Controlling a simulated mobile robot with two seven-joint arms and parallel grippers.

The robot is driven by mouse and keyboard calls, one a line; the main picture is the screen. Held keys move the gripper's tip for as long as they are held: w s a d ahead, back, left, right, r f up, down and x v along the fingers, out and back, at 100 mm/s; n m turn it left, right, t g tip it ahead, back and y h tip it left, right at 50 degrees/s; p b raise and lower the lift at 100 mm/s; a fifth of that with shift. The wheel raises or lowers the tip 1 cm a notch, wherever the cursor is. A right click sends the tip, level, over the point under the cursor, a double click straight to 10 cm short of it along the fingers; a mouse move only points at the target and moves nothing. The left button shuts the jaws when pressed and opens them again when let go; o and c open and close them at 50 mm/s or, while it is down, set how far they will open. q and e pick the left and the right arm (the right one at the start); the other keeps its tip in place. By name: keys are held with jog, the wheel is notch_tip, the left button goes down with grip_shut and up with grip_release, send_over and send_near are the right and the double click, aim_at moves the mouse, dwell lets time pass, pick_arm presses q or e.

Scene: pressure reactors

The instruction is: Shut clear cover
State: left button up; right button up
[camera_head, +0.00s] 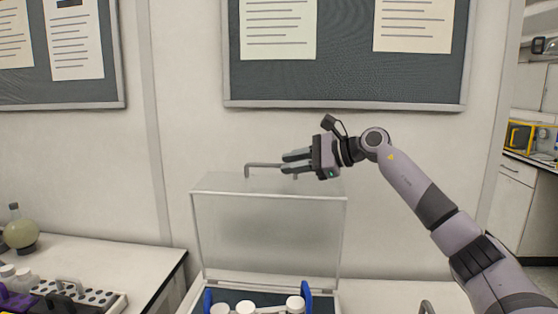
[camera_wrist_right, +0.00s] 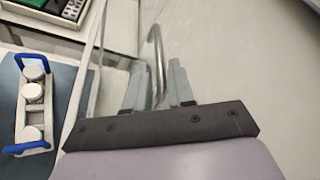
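The clear cover (camera_head: 268,235) stands raised, nearly upright, at the back of its box, with a metal bar handle (camera_head: 262,166) along its top edge. My right gripper (camera_head: 284,162) is at the handle's right part, its fingers pointing left. In the right wrist view its two fingers (camera_wrist_right: 156,88) are apart, and the handle (camera_wrist_right: 155,50) shows between them; I cannot tell whether they touch it. The cover's clear sheet also shows there, left of the fingers. My left gripper is not in view.
Inside the box, a rack with blue handles (camera_head: 307,296) holds white-capped bottles (camera_head: 295,303). A bench at left carries a round flask (camera_head: 20,230) and a white rack (camera_head: 116,302). Notice boards (camera_head: 345,70) hang on the wall behind.

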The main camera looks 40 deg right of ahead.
jog(key=shift+p+x, duration=0.55)
jog(key=shift+x, duration=1.4)
jog(key=shift+c, duration=0.3)
grip_shut()
jog(key=shift+a+f, duration=0.1)
